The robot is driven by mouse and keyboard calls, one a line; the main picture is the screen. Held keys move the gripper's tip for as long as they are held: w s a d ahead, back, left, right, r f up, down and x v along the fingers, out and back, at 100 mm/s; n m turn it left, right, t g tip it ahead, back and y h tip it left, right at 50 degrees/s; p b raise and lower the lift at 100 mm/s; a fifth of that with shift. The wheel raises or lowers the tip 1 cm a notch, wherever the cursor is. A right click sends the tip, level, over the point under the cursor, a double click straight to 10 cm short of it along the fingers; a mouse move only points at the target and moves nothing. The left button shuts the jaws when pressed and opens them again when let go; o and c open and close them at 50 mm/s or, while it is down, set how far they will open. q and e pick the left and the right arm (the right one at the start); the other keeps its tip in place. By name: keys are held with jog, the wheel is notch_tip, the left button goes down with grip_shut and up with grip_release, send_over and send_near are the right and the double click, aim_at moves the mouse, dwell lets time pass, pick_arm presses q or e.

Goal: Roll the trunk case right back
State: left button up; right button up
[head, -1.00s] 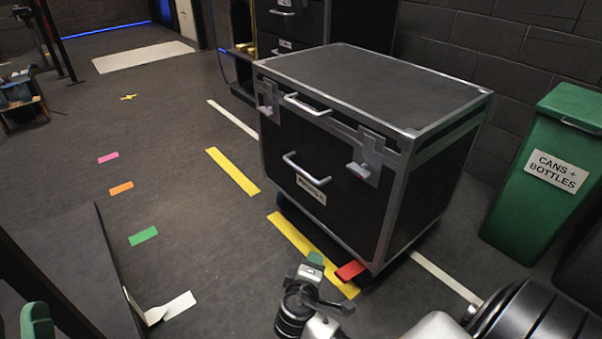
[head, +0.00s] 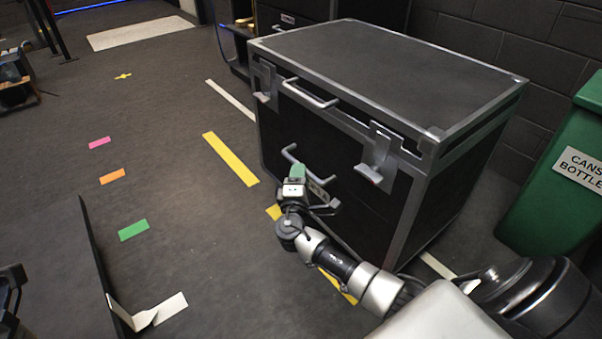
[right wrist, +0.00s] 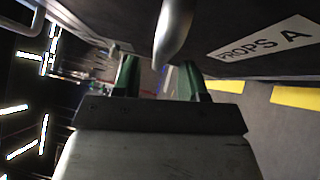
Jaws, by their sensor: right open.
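The trunk case (head: 430,190) is a large black box with silver edges, standing in the right half of the head view. Its front has an upper silver handle (head: 310,93) and a lower silver handle (head: 290,152). My right gripper (head: 297,172) is open at the lower handle. In the right wrist view the green fingers (right wrist: 160,78) are apart, with the handle bar (right wrist: 173,30) in line with the gap; I cannot tell whether they touch it. The "PROPS A" label (right wrist: 262,38) is beside it. A dark part of my left gripper (head: 10,290) shows at the left edge; its fingertips are unclear.
Yellow floor strips (head: 230,158) and a white line (head: 230,99) lie by the case. A green bin (head: 555,190) stands to its right, a brick wall (head: 500,50) behind. Pink, orange and green (head: 133,230) tape marks lie on open floor at left.

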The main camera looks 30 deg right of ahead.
jog(key=shift+x, duration=1.3)
grip_shut()
